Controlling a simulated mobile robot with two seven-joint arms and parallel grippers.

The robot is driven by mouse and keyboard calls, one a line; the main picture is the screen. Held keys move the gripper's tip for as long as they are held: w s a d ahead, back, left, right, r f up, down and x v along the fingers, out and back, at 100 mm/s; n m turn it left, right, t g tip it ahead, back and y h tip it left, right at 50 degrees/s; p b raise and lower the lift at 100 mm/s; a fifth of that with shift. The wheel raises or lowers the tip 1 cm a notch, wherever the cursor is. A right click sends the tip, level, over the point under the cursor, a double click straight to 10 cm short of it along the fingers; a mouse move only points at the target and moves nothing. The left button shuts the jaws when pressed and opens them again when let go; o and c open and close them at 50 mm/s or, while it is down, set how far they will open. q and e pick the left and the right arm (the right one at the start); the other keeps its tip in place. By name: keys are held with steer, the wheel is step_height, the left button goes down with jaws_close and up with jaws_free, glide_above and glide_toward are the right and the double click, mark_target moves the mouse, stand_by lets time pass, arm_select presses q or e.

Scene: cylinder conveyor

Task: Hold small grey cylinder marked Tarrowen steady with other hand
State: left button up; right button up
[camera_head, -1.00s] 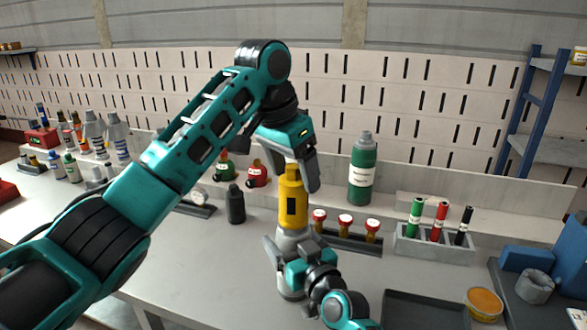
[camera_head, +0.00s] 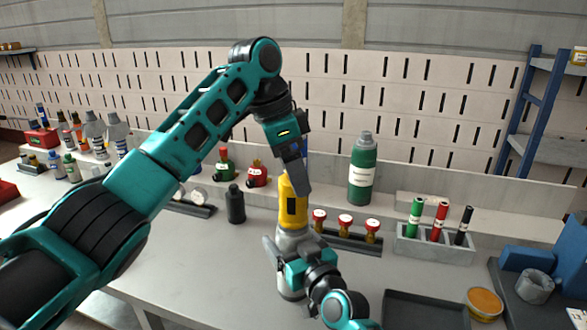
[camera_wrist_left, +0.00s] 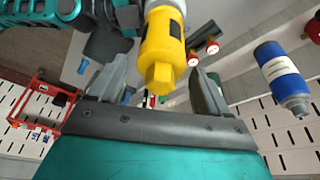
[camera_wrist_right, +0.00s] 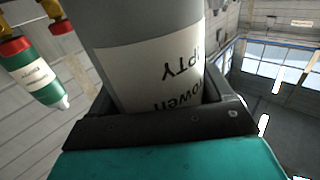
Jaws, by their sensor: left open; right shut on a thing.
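The small grey cylinder (camera_head: 289,283) stands upright on the table in the head view, with a yellow fitting (camera_head: 292,205) on top. My right gripper (camera_head: 293,248) is shut around its grey body. In the right wrist view the grey cylinder (camera_wrist_right: 150,35) fills the jaws, its white label upside down and partly hidden, ending in "rowen" and "PTY". My left gripper (camera_head: 294,187) is at the yellow top from above. In the left wrist view it is open, with a finger on either side of the yellow fitting (camera_wrist_left: 160,50); contact cannot be told.
A green bottle (camera_head: 362,170) and a rack of red-capped gauges (camera_head: 345,224) stand behind and right. A dark bottle (camera_head: 236,205) stands left. A grey holder (camera_head: 433,243) with coloured tubes and a dark tray (camera_head: 425,309) are at right. The table front left is clear.

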arm_select(q)
steer(key=m+g, duration=0.1)
steer(key=m, duration=0.5)
steer(key=shift+g, duration=0.4)
steer(key=shift+f, duration=1.25)
steer(key=shift+c, duration=0.4)
steer(key=c, duration=1.1)
steer(key=n+t, duration=0.1)
steer(key=n, duration=0.5)
steer(key=shift+t, duration=0.4)
